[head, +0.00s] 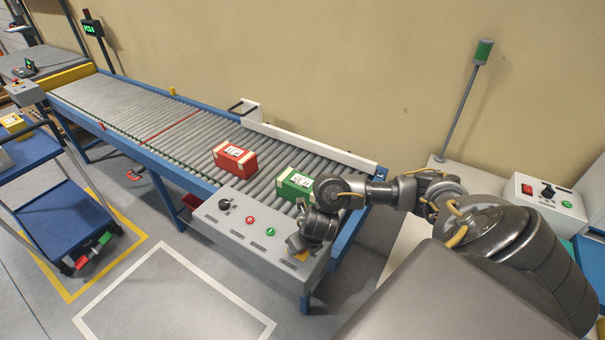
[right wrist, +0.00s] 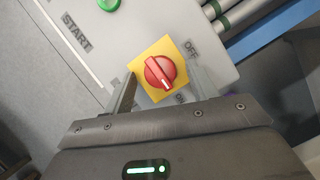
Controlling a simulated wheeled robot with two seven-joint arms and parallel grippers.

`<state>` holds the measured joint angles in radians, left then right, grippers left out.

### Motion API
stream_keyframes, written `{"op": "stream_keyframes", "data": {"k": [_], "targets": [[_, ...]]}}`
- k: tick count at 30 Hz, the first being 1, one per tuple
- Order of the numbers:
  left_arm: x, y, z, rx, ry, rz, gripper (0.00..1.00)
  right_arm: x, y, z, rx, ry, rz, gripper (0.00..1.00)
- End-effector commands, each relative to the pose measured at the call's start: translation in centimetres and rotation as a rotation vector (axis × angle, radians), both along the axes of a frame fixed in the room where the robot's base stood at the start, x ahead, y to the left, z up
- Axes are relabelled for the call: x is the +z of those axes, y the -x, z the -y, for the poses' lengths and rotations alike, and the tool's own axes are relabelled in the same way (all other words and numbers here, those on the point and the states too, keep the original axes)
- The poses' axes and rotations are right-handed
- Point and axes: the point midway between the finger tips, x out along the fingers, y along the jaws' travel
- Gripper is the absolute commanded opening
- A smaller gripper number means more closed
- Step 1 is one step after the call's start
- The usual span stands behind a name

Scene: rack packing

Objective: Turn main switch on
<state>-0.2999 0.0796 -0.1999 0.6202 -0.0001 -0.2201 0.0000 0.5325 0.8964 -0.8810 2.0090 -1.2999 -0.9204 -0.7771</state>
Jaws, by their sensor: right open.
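The main switch (right wrist: 160,72) is a red rotary knob on a yellow square plate in the right wrist view. A white mark on its ridge points towards the bottom of the picture, slightly right. An OFF label lies at the plate's upper right; another label at the lower right is partly hidden. My right gripper (right wrist: 161,66) is open, with one finger on each side of the knob; I cannot tell whether they touch it. In the head view my right gripper (head: 296,243) is over the near right end of the grey control panel (head: 225,238), and hides the knob. My left gripper is not in view.
The panel also carries a black knob (head: 225,204), a red button (head: 250,220) and a green button (head: 270,231). Behind it, a red box (head: 235,158) and a green box (head: 293,185) sit on the roller conveyor (head: 130,105). A blue cart (head: 65,215) stands left.

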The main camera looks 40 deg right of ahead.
Motion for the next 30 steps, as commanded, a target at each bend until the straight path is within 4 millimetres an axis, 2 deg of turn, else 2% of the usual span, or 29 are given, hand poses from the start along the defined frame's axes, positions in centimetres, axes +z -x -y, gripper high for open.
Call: {"op": "stream_keyframes", "data": {"k": [5,12,16,21,30], "targets": [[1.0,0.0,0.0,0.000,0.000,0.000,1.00,2.1,0.6,-0.1,0.003,0.000,0.002,0.58],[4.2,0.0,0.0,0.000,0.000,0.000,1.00,7.0,2.4,-0.3,0.004,0.001,0.003,0.58],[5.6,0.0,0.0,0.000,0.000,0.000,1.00,8.8,3.2,-0.4,0.003,0.001,0.002,0.58],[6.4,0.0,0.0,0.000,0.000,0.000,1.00,9.9,3.9,-0.4,0.001,0.000,0.001,0.58],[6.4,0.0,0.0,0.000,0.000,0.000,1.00,9.9,4.1,-0.4,-0.001,0.000,0.000,0.58]]}}
